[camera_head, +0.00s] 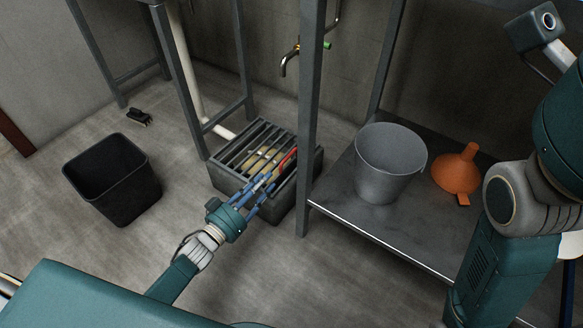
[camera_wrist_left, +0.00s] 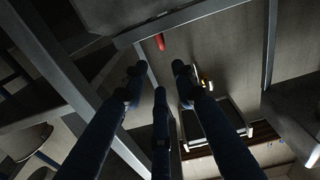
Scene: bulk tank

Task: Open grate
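The grate (camera_head: 248,142) is a set of dark parallel bars lying over a low grey box-shaped basin (camera_head: 298,196) on the floor, and it looks closed. A yellowish item and a red item (camera_head: 288,157) show among or below the bars. My left gripper (camera_head: 264,182) is at the basin's near side, over the near edge of the grate. Its blue fingers are spread, and I see nothing clasped between them. In the left wrist view the dark fingers (camera_wrist_left: 158,85) are apart, with grey bars and a small red piece beyond. Contact with the grate cannot be told. My right gripper is out of view.
A black bin (camera_head: 112,180) stands on the floor to the left, near a small black object (camera_head: 139,117). A grey post (camera_head: 311,120) rises beside the basin. A metal bucket (camera_head: 388,165) and orange funnel (camera_head: 457,170) stand on a low shelf. A tap (camera_head: 288,60) is above.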

